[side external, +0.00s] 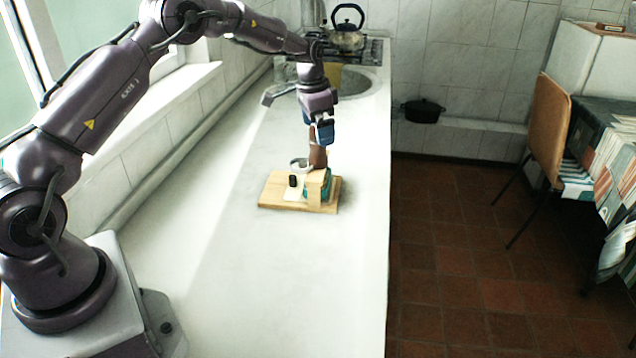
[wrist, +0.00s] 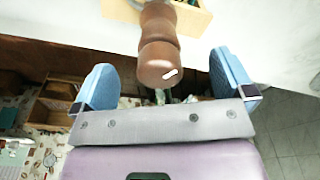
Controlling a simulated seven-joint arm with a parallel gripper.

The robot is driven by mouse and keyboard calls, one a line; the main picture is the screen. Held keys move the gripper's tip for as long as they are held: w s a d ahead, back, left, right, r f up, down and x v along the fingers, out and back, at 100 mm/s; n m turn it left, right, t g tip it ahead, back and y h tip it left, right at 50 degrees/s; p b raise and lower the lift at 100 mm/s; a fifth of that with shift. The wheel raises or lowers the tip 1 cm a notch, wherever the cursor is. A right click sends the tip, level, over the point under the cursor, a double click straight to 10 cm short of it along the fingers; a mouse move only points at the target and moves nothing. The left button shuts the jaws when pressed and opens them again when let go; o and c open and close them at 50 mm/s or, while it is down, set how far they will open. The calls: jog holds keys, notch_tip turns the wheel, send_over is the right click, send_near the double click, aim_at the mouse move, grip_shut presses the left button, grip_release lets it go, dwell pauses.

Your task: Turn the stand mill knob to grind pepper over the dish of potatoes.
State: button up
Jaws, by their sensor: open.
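The brown pepper mill (side external: 318,155) stands upright at a wooden stand (side external: 314,190) on a board (side external: 270,197) on the counter. My gripper (side external: 318,128) points down just above the mill, its blue fingers apart. In the wrist view the mill's rounded brown knob (wrist: 160,62) lies between the two open fingers of my gripper (wrist: 162,72), with a gap on each side. A teal thing (side external: 329,188), possibly the dish, is partly hidden by the stand. I cannot make out potatoes.
A small black item (side external: 293,181) and a white ring-shaped thing (side external: 300,163) are by the stand. A sink (side external: 355,83) and a kettle (side external: 347,36) on the stove are farther back. The near counter is clear; its right edge drops to the floor.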

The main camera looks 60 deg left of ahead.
jog(key=n, duration=0.5)
jog(key=shift+y, duration=0.3)
jog(key=n, duration=0.7)
jog(key=shift+n+y, duration=0.3)
jog(key=shift+y, duration=0.1)
jog(key=n, duration=0.4)
jog(key=shift+g, duration=0.4)
jog(key=c, duration=1.4)
